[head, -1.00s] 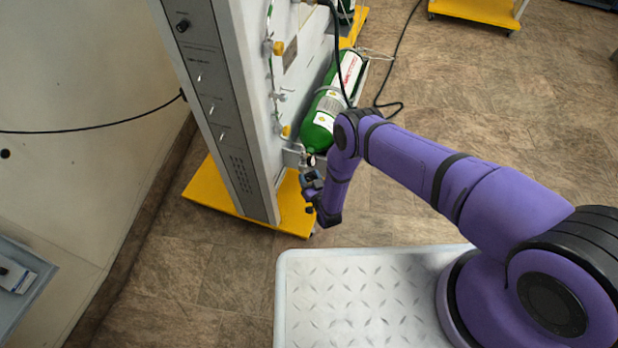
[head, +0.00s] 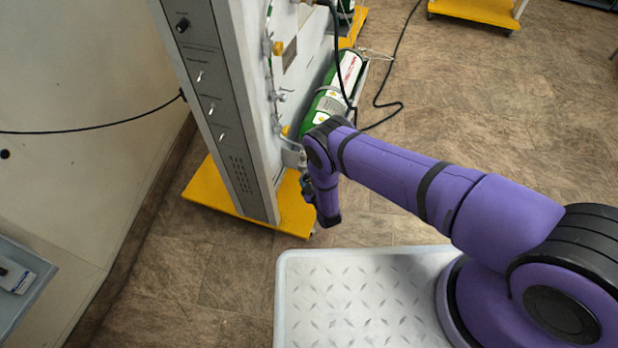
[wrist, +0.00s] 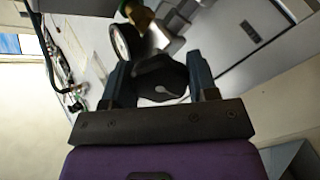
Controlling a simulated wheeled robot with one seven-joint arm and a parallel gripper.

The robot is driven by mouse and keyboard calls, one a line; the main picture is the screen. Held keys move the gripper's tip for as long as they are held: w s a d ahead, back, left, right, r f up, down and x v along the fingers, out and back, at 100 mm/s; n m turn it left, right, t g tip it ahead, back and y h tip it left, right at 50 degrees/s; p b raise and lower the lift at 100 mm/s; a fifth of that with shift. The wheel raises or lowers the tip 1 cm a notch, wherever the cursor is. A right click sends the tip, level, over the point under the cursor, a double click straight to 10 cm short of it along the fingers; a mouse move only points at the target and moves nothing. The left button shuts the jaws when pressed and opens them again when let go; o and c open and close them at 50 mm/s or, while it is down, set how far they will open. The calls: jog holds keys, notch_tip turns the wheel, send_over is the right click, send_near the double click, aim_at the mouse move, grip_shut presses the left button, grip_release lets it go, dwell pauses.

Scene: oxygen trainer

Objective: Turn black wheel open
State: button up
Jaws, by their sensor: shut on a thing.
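The black wheel (wrist: 160,78) sits between the two fingers of my gripper (wrist: 160,86) in the wrist view, and the fingers are shut on its sides. A round gauge (wrist: 121,42) and a brass fitting (wrist: 136,12) show just beyond the wheel. In the head view my gripper (head: 307,186) is beside the lower right edge of the trainer panel, and my arm hides the wheel.
The grey trainer panel (head: 215,110) stands on a yellow base (head: 212,200). A black hose (head: 385,80) trails on the floor to the right of the cylinder. A yellow cart (head: 475,10) stands at the far top. The brown floor at right is clear.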

jog(key=n, duration=0.4)
jog(key=shift+n, duration=0.4)
jog(key=n, duration=0.4)
jog(key=shift+n, duration=0.3)
jog(key=n, duration=0.4)
jog(key=shift+n, duration=2.4)
jog(key=o, duration=0.9)
jog(key=shift+s+d, duration=0.1)
jog(key=shift+s, duration=0.05)
